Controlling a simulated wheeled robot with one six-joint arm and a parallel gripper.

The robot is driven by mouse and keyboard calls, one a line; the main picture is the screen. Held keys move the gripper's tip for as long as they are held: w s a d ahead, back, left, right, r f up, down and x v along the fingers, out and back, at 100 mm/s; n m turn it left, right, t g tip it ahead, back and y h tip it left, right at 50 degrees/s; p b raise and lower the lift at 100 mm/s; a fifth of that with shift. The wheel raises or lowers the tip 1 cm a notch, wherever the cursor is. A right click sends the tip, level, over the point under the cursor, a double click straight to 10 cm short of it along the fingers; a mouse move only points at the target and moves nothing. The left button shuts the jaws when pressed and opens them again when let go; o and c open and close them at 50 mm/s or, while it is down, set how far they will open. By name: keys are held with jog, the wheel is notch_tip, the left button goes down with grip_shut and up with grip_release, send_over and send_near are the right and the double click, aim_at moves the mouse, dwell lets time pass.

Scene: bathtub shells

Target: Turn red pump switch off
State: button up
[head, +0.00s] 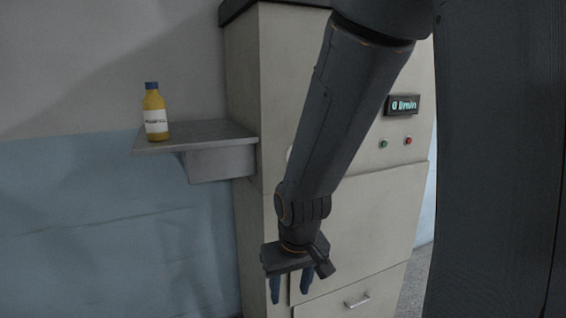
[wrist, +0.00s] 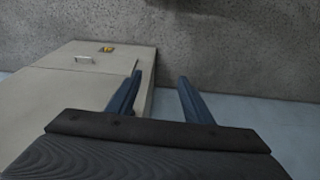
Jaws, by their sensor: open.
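A small red button or light (head: 408,140) is on the upper front of the beige cabinet (head: 290,60) in the head view, right of a small green one (head: 384,143). I cannot tell from its look whether the red one is a switch. Both are under a display (head: 402,105) that reads about "0 l/min". My gripper (head: 290,288) hangs low in front of the cabinet, fingers down, well below and left of the red one. It is open and empty; the wrist view shows its two fingers apart (wrist: 159,80). My arm hides part of the cabinet front.
A grey wall shelf (head: 215,132) left of the cabinet holds a yellow bottle (head: 155,115) with a blue cap. A drawer handle (head: 357,300) is low on the cabinet. The wrist view shows a small yellow patch (wrist: 107,49) near the cabinet's edge and bare floor (wrist: 240,50).

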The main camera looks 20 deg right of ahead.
jog(key=w+d+r+t+h, duration=0.1)
jog(key=w+d+r+t, duration=0.3)
jog(key=w, duration=0.4)
jog(key=w+d+r+t, duration=0.2)
jog(key=w+d+t, duration=0.2)
jog(key=w+d, duration=0.35)
jog(key=w+d+r+t+y+p, duration=0.1)
jog(key=w+d+r+t, duration=0.25)
jog(key=r, duration=0.25)
jog(key=w+d+r+t+y, duration=0.1)
jog(key=w+d+r+t, duration=0.1)
jog(key=d+r+t, duration=0.3)
jog(key=w+a+r+g+p, duration=0.1)
jog(key=w+a+p, duration=0.1)
jog(key=w, duration=0.6)
jog(key=shift+r+n+p, duration=0.25)
jog(key=shift+n+p, duration=0.05)
jog(key=shift+p, duration=0.05)
jog(key=shift+a, duration=0.1)
jog(key=c, duration=1.1)
